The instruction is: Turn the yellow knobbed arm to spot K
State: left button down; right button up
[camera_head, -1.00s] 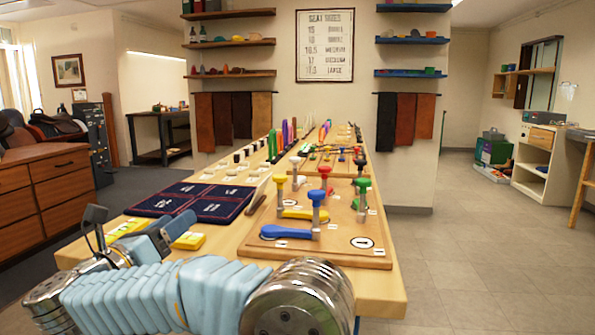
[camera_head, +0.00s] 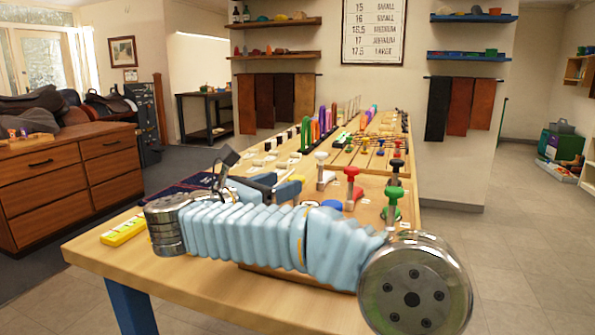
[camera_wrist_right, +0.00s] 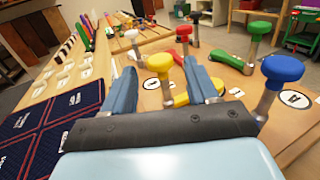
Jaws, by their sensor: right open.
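The yellow knobbed arm shows in the right wrist view as a yellow knob (camera_wrist_right: 159,61) on an upright post, with a yellow bar low on the board, partly hidden by a finger. My right gripper (camera_wrist_right: 160,68) is open, its two blue-grey fingers spread either side of the yellow knob in that view; I cannot tell whether they touch it. My left gripper is not in view.
Other knobs stand close by: white (camera_wrist_right: 131,34), red (camera_wrist_right: 183,30), green (camera_wrist_right: 260,28) and blue (camera_wrist_right: 283,68). A dark blue mat (camera_wrist_right: 40,125) lies left of the board. Several upright coloured pieces stand farther along the table (camera_head: 170,268).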

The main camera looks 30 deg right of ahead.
aim_at(291, 179)
jog(key=p+x, duration=0.1)
jog(key=x, duration=0.4)
jog(key=shift+w+d, duration=0.15)
jog(key=shift+d, duration=0.1)
grip_shut()
